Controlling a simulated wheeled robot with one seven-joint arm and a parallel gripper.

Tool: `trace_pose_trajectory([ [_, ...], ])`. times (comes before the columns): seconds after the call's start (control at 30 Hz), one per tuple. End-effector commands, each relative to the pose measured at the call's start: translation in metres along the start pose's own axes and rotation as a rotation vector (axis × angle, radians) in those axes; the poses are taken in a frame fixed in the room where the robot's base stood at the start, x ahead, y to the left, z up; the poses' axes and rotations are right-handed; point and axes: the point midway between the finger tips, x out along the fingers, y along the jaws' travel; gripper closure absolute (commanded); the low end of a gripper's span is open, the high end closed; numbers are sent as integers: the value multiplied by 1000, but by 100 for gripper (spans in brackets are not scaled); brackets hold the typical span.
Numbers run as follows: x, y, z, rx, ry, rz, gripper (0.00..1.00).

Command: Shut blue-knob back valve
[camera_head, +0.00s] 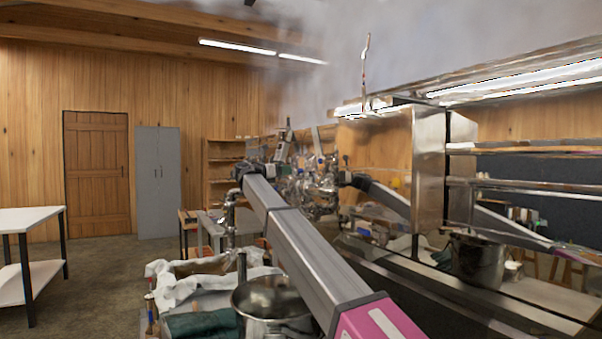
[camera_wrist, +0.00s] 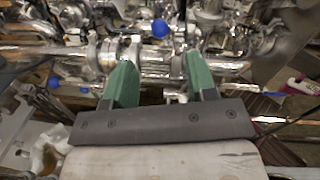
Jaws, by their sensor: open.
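In the wrist view, my gripper (camera_wrist: 160,66) is open, with two green fingers set apart and nothing seen between them but shiny piping behind. A round blue knob (camera_wrist: 159,28) shows just beyond the fingertips, near the middle of the gap in the picture. Whether a finger touches any part of its valve cannot be told. Another blue part (camera_wrist: 53,81) shows to the left of the fingers, low among the pipes. Which blue part belongs to the back valve is unclear. In the head view, the metal pipework (camera_head: 312,180) is cluttered behind my arm, and my fingers cannot be made out.
Steel pipes (camera_wrist: 225,68) and clamps crowd the space around the fingers. In the head view, a large steel pot (camera_head: 268,298) and a cloth-covered bench stand below my arm. The evaporator's steel body (camera_head: 429,165) rises at right. Open floor lies at left beside a white table (camera_head: 30,219).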

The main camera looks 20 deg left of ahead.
Motion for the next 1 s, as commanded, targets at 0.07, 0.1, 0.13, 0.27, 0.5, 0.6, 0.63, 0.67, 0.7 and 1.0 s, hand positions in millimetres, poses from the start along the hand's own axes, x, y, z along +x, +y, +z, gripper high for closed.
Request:
trace_pose_trajectory([
  [0.07, 13, 0, 0, 0, 1, -2, 48],
  [0.1, 19, 0, 0, 0, 1, -1, 48],
  [0.13, 24, 0, 0, 0, 1, 0, 48],
  [0.27, 48, 0, 0, 0, 1, -1, 48],
  [0.5, 83, 0, 0, -1, 0, 0, 48],
  [0.6, 89, 1, 0, -1, -1, 2, 48],
  [0.63, 90, 1, 0, 0, -1, 2, 48],
  [0.67, 91, 1, 0, 0, -1, 2, 48],
  [0.7, 91, 0, 0, 0, -1, 2, 48],
  [1.0, 91, 0, 0, 0, 0, 2, 91],
])
